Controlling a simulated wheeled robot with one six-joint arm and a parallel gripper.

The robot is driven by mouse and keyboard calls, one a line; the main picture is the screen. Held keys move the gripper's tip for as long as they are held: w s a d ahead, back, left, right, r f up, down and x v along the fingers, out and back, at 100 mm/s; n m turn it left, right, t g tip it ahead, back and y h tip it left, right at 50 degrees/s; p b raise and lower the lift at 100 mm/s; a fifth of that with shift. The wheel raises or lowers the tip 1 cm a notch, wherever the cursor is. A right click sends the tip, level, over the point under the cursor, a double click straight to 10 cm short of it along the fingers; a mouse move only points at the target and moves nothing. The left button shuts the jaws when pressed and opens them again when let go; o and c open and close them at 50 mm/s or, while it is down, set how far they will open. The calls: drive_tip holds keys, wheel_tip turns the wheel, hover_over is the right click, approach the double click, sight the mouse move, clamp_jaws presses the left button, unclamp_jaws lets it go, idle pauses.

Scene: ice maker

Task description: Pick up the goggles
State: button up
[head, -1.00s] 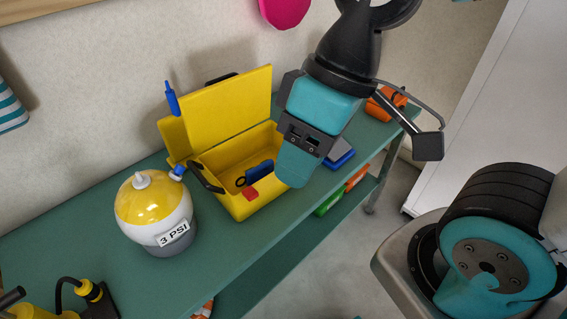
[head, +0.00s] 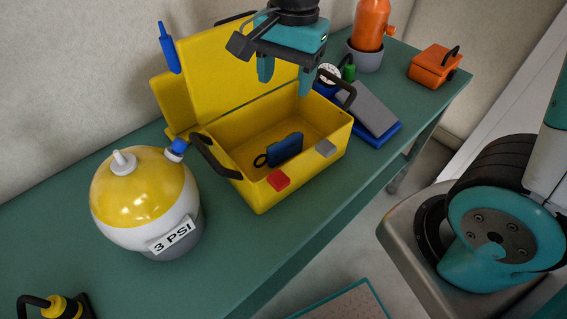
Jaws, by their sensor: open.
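A dark blue object with a black loop, which looks like the goggles (head: 287,150), lies inside the open yellow toolbox (head: 255,195). Its finer shape is too small to make out. My gripper (head: 285,85) is open and empty, with its two teal fingers apart and pointing down. It hangs over the back of the toolbox, in front of the raised lid, above and apart from the blue object.
A yellow and white tank (head: 140,205) marked 3 PSI stands left of the toolbox. A grey and blue wedge-shaped device (head: 368,112), an orange bottle (head: 371,25) and an orange box (head: 434,65) are to the right on the green bench (head: 60,235).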

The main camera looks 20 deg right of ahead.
sight(283, 149)
drive_tip(key=w+f+m, duration=0.1)
drive_tip(key=f+m, duration=0.1)
drive_tip(key=f, duration=0.3)
drive_tip(key=w+d+f+m+b, duration=0.1)
drive_tip(key=f, duration=0.5)
drive_tip(key=w+f+m+h+b, duration=0.1)
drive_tip(key=f+m, duration=0.1)
drive_tip(key=f, duration=0.3)
drive_tip(key=shift+w+d+f+m, duration=0.15)
drive_tip(key=shift+w+f+m, duration=0.15)
drive_tip(key=shift+w+f, duration=0.25)
drive_tip(key=shift+f, duration=2.9)
drive_tip(key=shift+c, duration=0.4)
drive_tip(key=c, duration=0.9)
